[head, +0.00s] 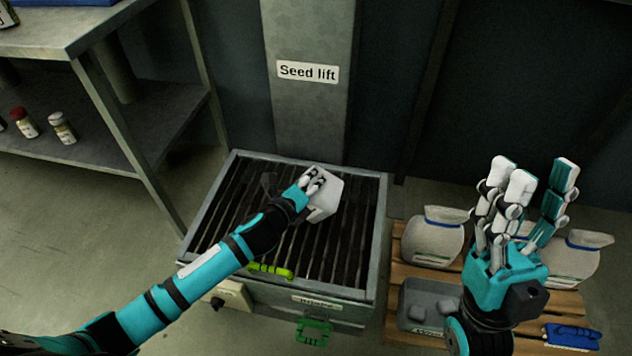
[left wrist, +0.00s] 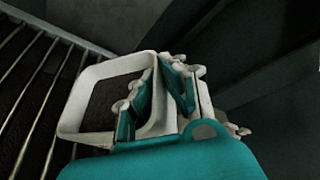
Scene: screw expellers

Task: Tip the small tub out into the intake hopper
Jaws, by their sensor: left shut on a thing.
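The small tub (head: 328,193) is white and squarish. My left gripper (head: 311,180) is shut on its rim and holds it over the intake hopper. In the left wrist view, the tub's pale rim (left wrist: 72,115) frames a dark brown inside; I cannot tell whether that is contents or the bars seen beyond. The fingers of my left gripper (left wrist: 160,92) straddle one wall. The intake hopper (head: 232,215) is a grey metal box topped by dark parallel bars, below the column marked "Seed lift". My right gripper (head: 530,185) is open and empty, fingers pointing up, right of the hopper.
A yellow-green handled item (head: 270,270) lies at the hopper's front edge. A pallet (head: 398,265) at right carries pale sacks (head: 434,238), a grey bin (head: 408,322) and a blue item (head: 571,336). A metal shelf (head: 150,110) with small jars stands at left.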

